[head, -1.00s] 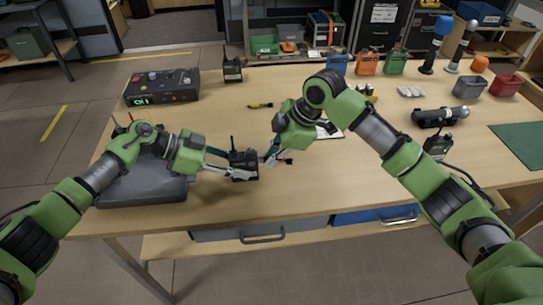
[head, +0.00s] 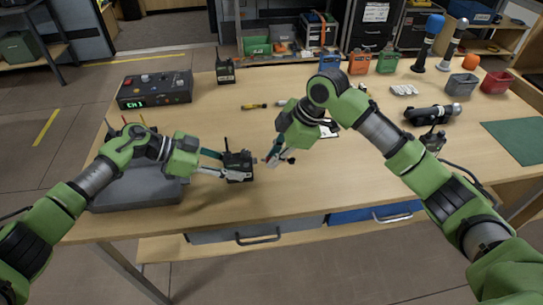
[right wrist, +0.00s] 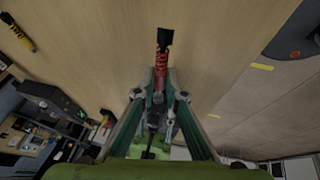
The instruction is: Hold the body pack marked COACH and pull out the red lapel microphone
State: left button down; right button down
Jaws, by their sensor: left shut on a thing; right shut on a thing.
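The black body pack (head: 238,160) with a short antenna stands just above the table's front part in the head view; its marking is too small to read. My left gripper (head: 234,169) is shut on it from the left. My right gripper (head: 268,160) is to the right of the pack, with a small gap between them. It is shut on the red lapel microphone (right wrist: 162,60), whose ribbed red part and black end stick out past the fingertips (right wrist: 160,92) in the right wrist view. The microphone is only a red speck in the head view.
A control box (head: 155,90) with a green display and another black pack (head: 225,72) stand at the back left. A grey case (head: 135,188) lies under my left arm. A yellow tool (head: 254,106) lies mid-table.

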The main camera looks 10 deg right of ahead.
aim_at(286, 159)
jog(key=shift+d, duration=0.1)
dwell(0.3)
jog(key=shift+d, duration=1.45)
pick_arm(q)
jog(key=c, duration=1.6)
grip_release()
jog(key=shift+c, duration=0.2)
jog(key=shift+a+r, duration=0.1)
jog(key=v, duration=1.1)
jog(key=shift+a, duration=0.4)
jog(key=shift+r, duration=0.1)
pick_arm(e)
jog(key=shift+f, duration=0.1)
